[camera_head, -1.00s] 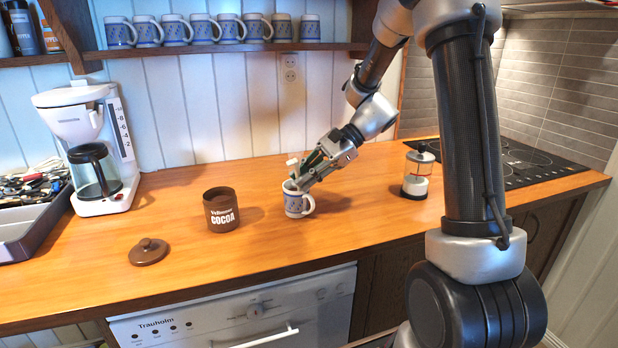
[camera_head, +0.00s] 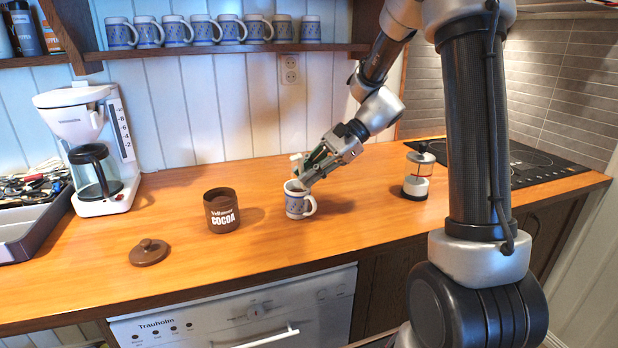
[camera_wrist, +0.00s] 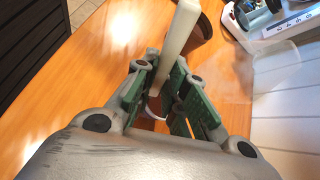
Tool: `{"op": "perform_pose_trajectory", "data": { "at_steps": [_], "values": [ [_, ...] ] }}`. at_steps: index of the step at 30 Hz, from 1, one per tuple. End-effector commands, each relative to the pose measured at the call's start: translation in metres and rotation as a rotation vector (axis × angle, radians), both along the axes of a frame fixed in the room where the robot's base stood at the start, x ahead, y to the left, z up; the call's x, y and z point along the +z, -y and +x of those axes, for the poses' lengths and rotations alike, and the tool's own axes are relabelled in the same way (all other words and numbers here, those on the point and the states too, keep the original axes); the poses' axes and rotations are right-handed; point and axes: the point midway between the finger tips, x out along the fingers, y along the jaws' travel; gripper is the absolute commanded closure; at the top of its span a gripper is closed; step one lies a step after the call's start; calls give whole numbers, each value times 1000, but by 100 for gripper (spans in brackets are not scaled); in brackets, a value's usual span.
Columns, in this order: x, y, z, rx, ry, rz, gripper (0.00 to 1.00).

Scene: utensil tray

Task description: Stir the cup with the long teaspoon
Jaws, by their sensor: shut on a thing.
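The cup (camera_head: 298,205), white with a blue pattern, stands upright on the wooden counter in the head view. My gripper (camera_head: 306,178) is just above its rim, tilted down and left. In the wrist view my gripper (camera_wrist: 172,110) is shut on the pale handle of the long teaspoon (camera_wrist: 178,45). The handle's end also shows above the fingers in the head view (camera_head: 295,158). The spoon's lower end is hidden by the fingers and the cup; I cannot tell how deep it sits. Only a little of the cup (camera_wrist: 154,106) shows between the fingers.
A brown cocoa jar (camera_head: 221,212) stands open left of the cup, its lid (camera_head: 149,252) on the counter. A coffee maker (camera_head: 90,150) and utensil tray (camera_head: 25,225) are at the left. The counter in front of the cup is clear.

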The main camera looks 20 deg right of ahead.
Motion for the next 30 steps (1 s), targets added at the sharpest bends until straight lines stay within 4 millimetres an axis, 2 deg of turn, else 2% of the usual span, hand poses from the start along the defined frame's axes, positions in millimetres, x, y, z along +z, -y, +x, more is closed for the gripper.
{"op": "perform_pose_trajectory", "data": {
  "at_steps": [24, 30],
  "values": [
    [66, -14, -25, 1, 1, 0, 100],
    [70, -15, -27, 1, -1, 1, 100]
  ]
}}
